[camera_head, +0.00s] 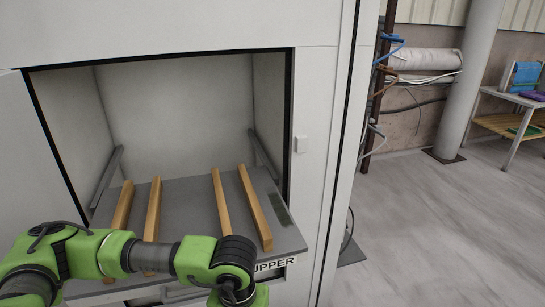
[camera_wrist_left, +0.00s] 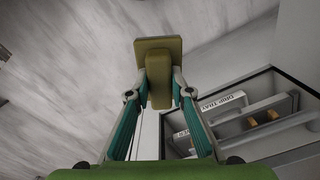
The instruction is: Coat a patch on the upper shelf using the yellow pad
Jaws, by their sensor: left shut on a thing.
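The grey upper shelf (camera_head: 185,195) slides out of an open white cabinet, with part of an "UPPER" label on its front. A dark greenish patch (camera_head: 283,210) lies along its right side, beside the wooden bars. My left arm crosses in front of the shelf in the head view, and its gripper is cut off by the bottom edge. In the left wrist view my left gripper (camera_wrist_left: 160,82) is shut on the handle of the yellow pad (camera_wrist_left: 158,46). The pad's flat plate is beyond the fingertips, apart from the shelf. My right gripper is not in view.
Several wooden bars (camera_head: 256,208) lie on the shelf. The cabinet's right frame (camera_head: 318,150) stands beside the opening. A "DRIP TRAY" label (camera_wrist_left: 222,103) shows in the left wrist view. Open floor (camera_head: 440,230) and a bench (camera_head: 515,105) are to the right.

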